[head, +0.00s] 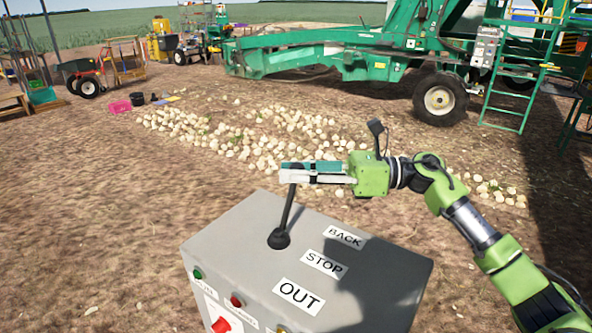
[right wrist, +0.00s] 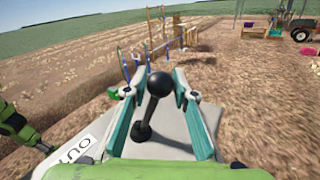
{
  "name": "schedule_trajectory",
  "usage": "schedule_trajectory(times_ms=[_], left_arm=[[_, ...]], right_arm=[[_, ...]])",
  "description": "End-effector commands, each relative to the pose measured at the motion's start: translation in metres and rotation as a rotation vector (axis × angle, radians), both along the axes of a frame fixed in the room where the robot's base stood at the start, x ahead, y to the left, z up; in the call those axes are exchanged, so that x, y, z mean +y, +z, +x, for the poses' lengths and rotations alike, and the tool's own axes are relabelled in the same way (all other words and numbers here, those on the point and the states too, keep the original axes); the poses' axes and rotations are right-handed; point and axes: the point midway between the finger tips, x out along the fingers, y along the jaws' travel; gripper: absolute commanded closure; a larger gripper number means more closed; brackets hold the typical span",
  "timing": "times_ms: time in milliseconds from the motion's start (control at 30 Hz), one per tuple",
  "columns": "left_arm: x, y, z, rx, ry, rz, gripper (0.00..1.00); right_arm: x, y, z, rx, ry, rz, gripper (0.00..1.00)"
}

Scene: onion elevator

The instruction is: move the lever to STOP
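The lever (head: 287,215) is a black rod rising from a dark boot on top of the grey control box (head: 225,240). It leans up and to the right in the head view. White labels on the box top read BACK (head: 345,237), STOP (head: 324,263) and OUT (head: 298,296). My right gripper (head: 285,172) is at the lever's top, its fingers pointing left and hiding the knob there. In the right wrist view the black ball knob (right wrist: 160,84) sits between the two open fingers, with small gaps beside it.
The box front has a green button (head: 198,274) and red buttons. Scattered onions (head: 240,130) lie on the soil behind the box. A large green machine (head: 340,55) with wheels and a ladder stands farther back. The air around the lever is clear.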

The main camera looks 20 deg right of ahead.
Motion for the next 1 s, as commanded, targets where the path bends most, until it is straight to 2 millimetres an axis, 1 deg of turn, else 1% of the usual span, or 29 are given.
schedule_trajectory(times_ms=[33, 67, 100, 233, 333, 500, 600, 767, 1000], left_arm=[[0.0, 0.0, 0.0, 0.0, 0.0, 0.0, 0.62], [0.0, 0.0, 0.0, 0.0, 0.0, 0.0, 0.62], [0.0, 0.0, 0.0, 0.0, 0.0, 0.0, 0.62], [0.0, -0.002, 0.0, 0.0, 0.0, 0.0, 0.62], [0.0, -0.01, 0.0, 0.001, 0.0, 0.0, 0.62], [0.0, -0.032, 0.0, 0.001, 0.0, 0.0, 0.62], [0.0, -0.039, 0.0, 0.001, 0.0, 0.0, 0.62], [0.0, -0.043, 0.0, 0.001, 0.0, 0.0, 0.62], [0.0, -0.042, 0.0, 0.001, 0.0, 0.0, 0.62]], right_arm=[[0.0, 0.0, 0.0, 0.0, 0.0, 0.0, 0.92], [0.0, 0.0, 0.0, 0.0, 0.0, 0.0, 1.0], [0.0, 0.0, 0.0, 0.0, 0.0, 0.0, 1.0], [0.0, 0.0, -0.001, -0.004, 0.001, -0.004, 1.0], [0.005, 0.001, -0.005, -0.033, 0.001, -0.04, 1.0], [0.024, 0.007, -0.02, -0.143, 0.002, -0.177, 1.0], [0.036, 0.011, -0.029, -0.206, 0.001, -0.257, 1.0], [0.047, 0.013, -0.038, -0.263, 0.0, -0.334, 1.0], [0.049, 0.014, -0.039, -0.268, -0.001, -0.345, 1.0]])
